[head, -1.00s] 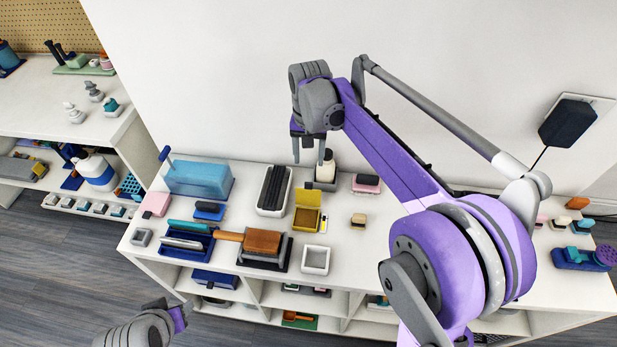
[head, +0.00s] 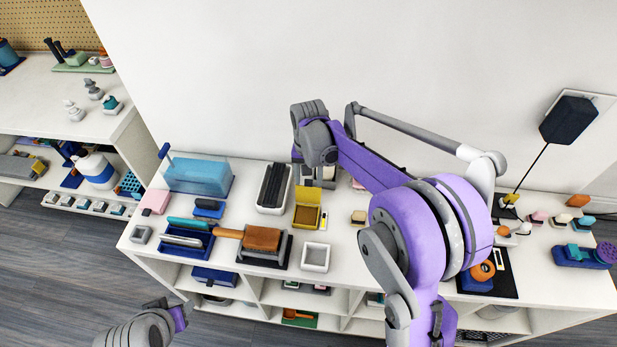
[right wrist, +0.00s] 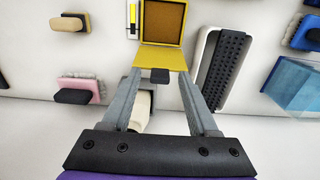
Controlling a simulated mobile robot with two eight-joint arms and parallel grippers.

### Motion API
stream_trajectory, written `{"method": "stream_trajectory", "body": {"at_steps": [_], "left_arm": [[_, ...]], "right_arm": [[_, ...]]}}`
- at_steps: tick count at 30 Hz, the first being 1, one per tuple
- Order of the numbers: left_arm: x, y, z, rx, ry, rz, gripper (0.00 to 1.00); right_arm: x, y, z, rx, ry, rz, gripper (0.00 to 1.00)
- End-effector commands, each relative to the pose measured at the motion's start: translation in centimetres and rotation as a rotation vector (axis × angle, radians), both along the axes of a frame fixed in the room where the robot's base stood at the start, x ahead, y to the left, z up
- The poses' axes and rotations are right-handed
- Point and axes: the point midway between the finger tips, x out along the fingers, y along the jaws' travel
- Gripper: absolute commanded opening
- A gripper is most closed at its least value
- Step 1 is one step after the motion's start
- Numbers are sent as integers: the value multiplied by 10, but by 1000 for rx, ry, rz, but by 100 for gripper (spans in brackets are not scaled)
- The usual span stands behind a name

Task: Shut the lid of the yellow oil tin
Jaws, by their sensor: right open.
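The yellow oil tin (head: 306,217) stands open on the white bench, with brown contents inside. Its yellow lid (head: 308,196) is raised at the back, towards the wall. In the right wrist view the tin (right wrist: 163,22) is at the top, with the lid (right wrist: 164,59) and its dark tab (right wrist: 160,76) nearer to me. My right gripper (head: 308,177) is open and empty just behind the lid. Its two fingers (right wrist: 160,88) show either side of the tab in the right wrist view; contact cannot be told. My left gripper (head: 180,314) is at the lower left, away from the bench.
A cream bottle (right wrist: 141,103) in a grey holder stands close behind the tin, partly under my right gripper. A black-ridged tray (head: 273,188) is left of the tin, a white square dish (head: 316,257) in front, a tan brush (head: 359,217) to the right.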

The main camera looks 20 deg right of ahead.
Motion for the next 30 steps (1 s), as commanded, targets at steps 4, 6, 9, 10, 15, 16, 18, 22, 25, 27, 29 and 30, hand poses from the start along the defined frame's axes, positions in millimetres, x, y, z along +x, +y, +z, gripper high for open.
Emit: {"method": "stream_trajectory", "body": {"at_steps": [4,6,9,10,15,16,18,22,25,27,29,30], "left_arm": [[0,0,0,0,0,0,50],[0,0,0,0,0,0,50],[0,0,0,0,0,0,50],[0,0,0,0,0,0,50],[0,0,0,0,0,0,50],[0,0,0,0,0,0,50],[0,0,0,0,0,0,50],[0,0,0,0,0,0,50],[0,0,0,0,0,0,50],[0,0,0,0,0,0,50],[0,0,0,0,0,0,50],[0,0,0,0,0,0,50]], "right_arm": [[0,0,0,0,0,0,60],[0,0,0,0,0,0,49],[0,0,0,0,0,0,31],[0,0,0,0,0,0,26],[0,0,0,0,0,0,0],[0,0,0,0,0,0,0],[0,0,0,0,0,0,0],[0,0,0,0,0,0,0],[0,0,0,0,0,0,0],[0,0,0,0,0,0,0],[0,0,1,0,0,0,0],[0,0,1,0,0,0,0]]}}
